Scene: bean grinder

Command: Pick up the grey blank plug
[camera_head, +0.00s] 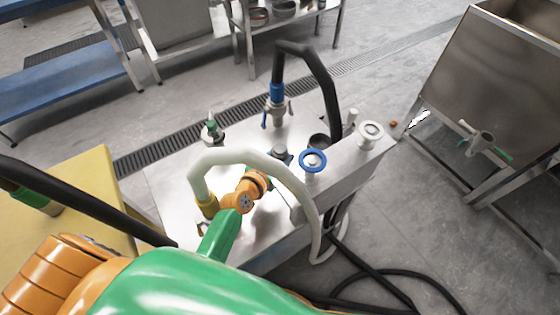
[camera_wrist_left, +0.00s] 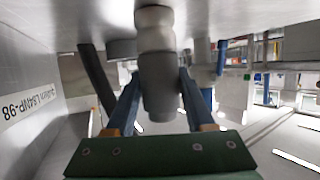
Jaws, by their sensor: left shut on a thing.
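The grey blank plug (camera_wrist_left: 160,65) is a stubby grey cylinder with a stepped neck. It stands between the two blue fingers of my left gripper (camera_wrist_left: 158,88) in the left wrist view, and the fingers are shut on it. Its far end meets or nearly meets the steel surface at the top of that view; I cannot tell which. In the head view a grey knob, apparently the plug (camera_head: 282,153), shows just beyond my orange left wrist, on the steel bench (camera_head: 165,178). My left gripper's fingers are mostly hidden there by the wrist. My right gripper is not in view.
A pale hose (camera_head: 240,156) with a yellow collar arches over my left wrist. A black hose with a blue valve (camera_head: 277,95), a green-topped fitting (camera_head: 212,130), a blue ring handle (camera_head: 312,160) and a white handle (camera_head: 370,131) stand around the bench. Black hoses lie on the floor.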

